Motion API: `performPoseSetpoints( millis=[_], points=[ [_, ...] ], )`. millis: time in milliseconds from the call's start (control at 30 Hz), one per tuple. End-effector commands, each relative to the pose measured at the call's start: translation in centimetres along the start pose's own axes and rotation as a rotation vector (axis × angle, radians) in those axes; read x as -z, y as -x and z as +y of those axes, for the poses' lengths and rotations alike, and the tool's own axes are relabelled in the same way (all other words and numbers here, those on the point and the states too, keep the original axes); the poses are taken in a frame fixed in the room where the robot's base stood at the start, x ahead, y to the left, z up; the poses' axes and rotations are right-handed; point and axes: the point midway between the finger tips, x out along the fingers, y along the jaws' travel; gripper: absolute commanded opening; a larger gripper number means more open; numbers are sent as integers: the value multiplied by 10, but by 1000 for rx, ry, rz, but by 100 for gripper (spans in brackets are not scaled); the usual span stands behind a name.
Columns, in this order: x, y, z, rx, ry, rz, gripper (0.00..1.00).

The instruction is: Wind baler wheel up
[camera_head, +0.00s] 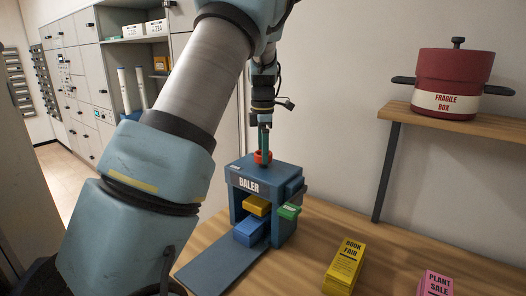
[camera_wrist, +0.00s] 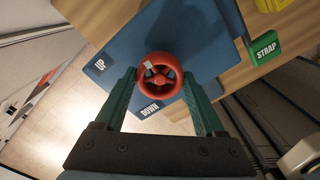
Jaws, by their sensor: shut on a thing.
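The baler (camera_head: 262,178) is a blue box standing on the wooden table, with its front open and a flat blue flap (camera_head: 222,268) lowered before it.
A green STRAP part (camera_head: 289,212) sticks out at the baler's right. A yellow BOOK FAIR stack (camera_head: 345,266) and a pink PLANT SALE stack (camera_head: 436,284) stand on the table (camera_head: 395,262). A red FRAGILE BOX pot (camera_head: 455,80) sits on a raised shelf at right.

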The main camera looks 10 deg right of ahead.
Motion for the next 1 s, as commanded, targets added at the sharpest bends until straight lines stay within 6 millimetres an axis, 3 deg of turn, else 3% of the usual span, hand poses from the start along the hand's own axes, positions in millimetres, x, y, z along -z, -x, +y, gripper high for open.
performPoseSetpoints(
  millis=[600,1000],
  points=[
    [-1,0,0,-1,577,-1,16],
    [-1,0,0,-1,842,-2,16]
  ],
)
